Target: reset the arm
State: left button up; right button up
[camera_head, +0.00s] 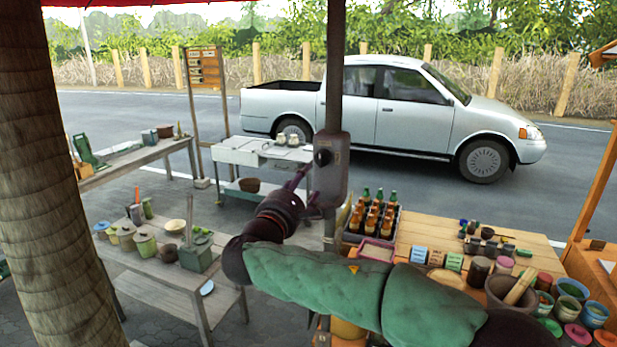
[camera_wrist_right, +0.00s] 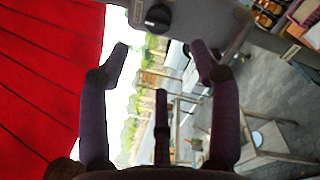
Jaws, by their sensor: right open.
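My right arm crosses the head view from the lower right in a green padded sleeve. Its gripper (camera_head: 300,190) is raised beside a grey switch box (camera_head: 333,185) on the dark pole. In the right wrist view, the gripper (camera_wrist_right: 160,75) has its dark fingers spread with nothing between them. The box shows there just past the fingertips, with its black knob (camera_wrist_right: 157,17). Whether a finger touches the box, I cannot tell. The clay mortar (camera_head: 497,287) with a light pestle (camera_head: 521,285) stands on the wooden table at right. My left gripper is not in view.
The pole (camera_head: 335,60) stands right by my gripper. Crated bottles (camera_head: 372,215), jars and small bowls crowd the right table (camera_head: 420,232). A bench with pots (camera_head: 150,262) stands at left, beside a thick trunk (camera_head: 40,180). A white pickup (camera_head: 400,110) is on the road.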

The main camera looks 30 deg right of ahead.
jog(key=shift+s+a, duration=0.3)
jog(key=shift+s, duration=0.05)
jog(key=shift+f, duration=0.1)
